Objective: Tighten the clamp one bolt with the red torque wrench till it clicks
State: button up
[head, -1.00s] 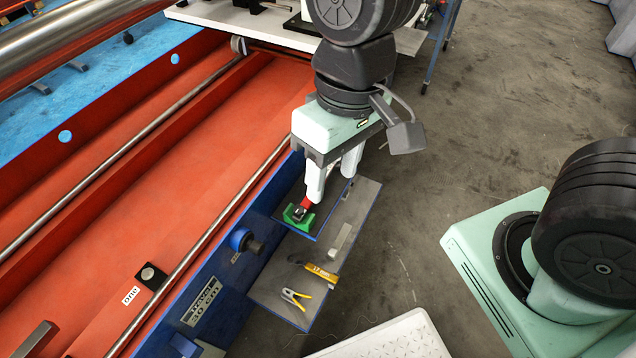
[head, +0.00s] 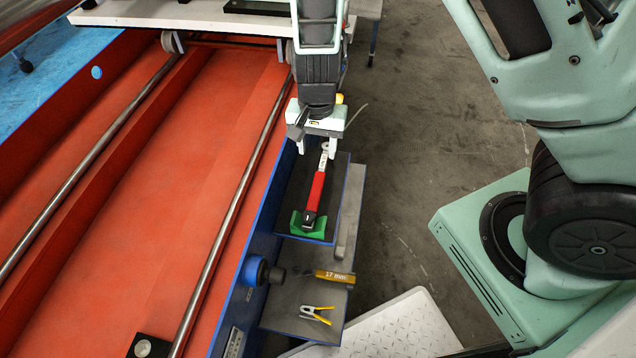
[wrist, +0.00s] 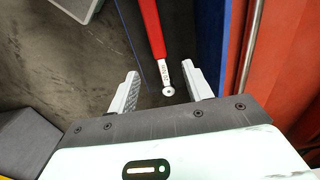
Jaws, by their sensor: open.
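The red torque wrench (head: 316,190) lies lengthwise in a dark blue-edged tray, its near end at a green holder (head: 309,223). Its silver shaft and ringed end point toward my gripper. My gripper (head: 316,148) is open and empty at the wrench's far end. In the wrist view my gripper (wrist: 160,75) has one finger on each side of the wrench's silver shaft (wrist: 162,76), with gaps between. The red handle (wrist: 152,25) extends beyond the fingertips. No bolt labelled clamp one is readable; a black block with a round silver top (head: 142,347) sits at lower left.
A grey shelf beside the red bed (head: 150,220) carries a yellow-brown 17 mm tool (head: 334,276) and yellow-handled pliers (head: 317,314). A blue knob (head: 254,270) projects from the bed's side. A steel rod (head: 232,215) runs along the bed.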

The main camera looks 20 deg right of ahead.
aim_at(319, 179)
notch_tip(319, 179, down, 8)
jog(key=shift+r+b, duration=0.15)
jog(key=shift+b, duration=0.8)
notch_tip(319, 179, down, 5)
jog(key=shift+s+d+f+b, duration=0.1)
jog(key=shift+s+d+b, duration=0.05)
jog(key=shift+b, duration=0.75)
grip_shut()
